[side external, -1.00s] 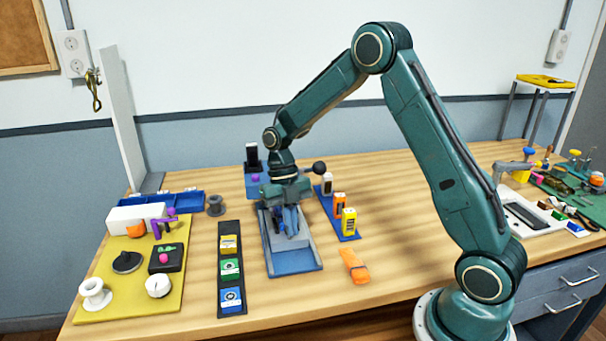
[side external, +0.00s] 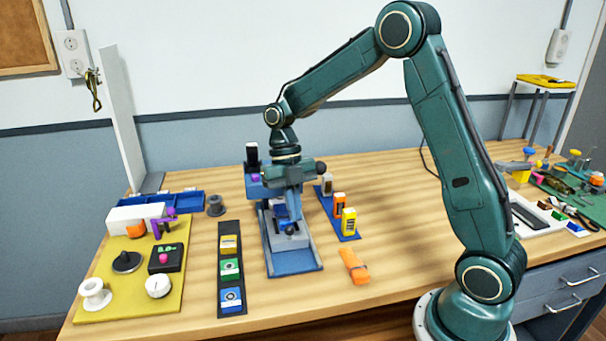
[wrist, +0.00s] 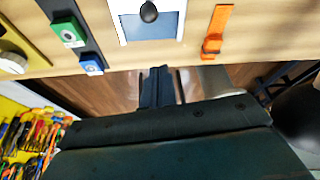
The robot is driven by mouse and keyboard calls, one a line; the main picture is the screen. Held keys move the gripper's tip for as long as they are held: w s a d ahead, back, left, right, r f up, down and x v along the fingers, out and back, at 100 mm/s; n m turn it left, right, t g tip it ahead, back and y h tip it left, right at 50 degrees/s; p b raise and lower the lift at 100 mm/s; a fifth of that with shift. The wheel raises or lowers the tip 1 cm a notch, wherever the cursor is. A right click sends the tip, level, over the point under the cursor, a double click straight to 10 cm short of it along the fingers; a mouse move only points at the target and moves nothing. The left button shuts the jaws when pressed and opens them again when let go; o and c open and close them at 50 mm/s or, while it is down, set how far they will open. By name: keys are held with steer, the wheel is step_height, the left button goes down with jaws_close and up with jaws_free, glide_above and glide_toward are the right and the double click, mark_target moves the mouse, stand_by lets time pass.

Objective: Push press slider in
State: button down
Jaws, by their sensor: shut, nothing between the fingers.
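The press (side external: 293,262) is a blue-grey channel-shaped base on the bench. A grey block, apparently the slider (side external: 290,241), sits in the channel with a small dark knob on it. In the wrist view the press (wrist: 168,27) shows at the top edge as a pale frame around a blue plate, with the black knob (wrist: 149,12) over it. My gripper (side external: 285,210) is shut and empty. It points down above the channel, behind the grey block in the side view. My gripper (wrist: 158,72) also shows in the wrist view. Whether it touches the slider is hidden.
A black strip with several coloured blocks (side external: 230,268) lies left of the press. A blue strip with upright boxes (side external: 347,222) and an orange object (side external: 353,266) lie right. A yellow board (side external: 130,265) with parts is far left. Bench front is clear.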

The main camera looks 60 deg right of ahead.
steer(key=shift+v, duration=2.4)
steer(key=s+a+r+m+t+h, duration=0.1)
steer(key=s+a+r+m+t, duration=0.35)
steer(key=s+r+m, duration=0.75)
steer(key=s+f+m+t, duration=0.1)
steer(key=s+m+t, duration=0.1)
steer(key=s+m, duration=0.3)
steer(key=s+f+m+t+h, duration=0.1)
steer(key=s+m, duration=0.3)
steer(key=m, duration=0.8)
steer(key=shift+s+a+f+t, duration=0.15)
steer(key=shift+s+f+t, duration=0.2)
steer(key=shift+t, duration=0.4)
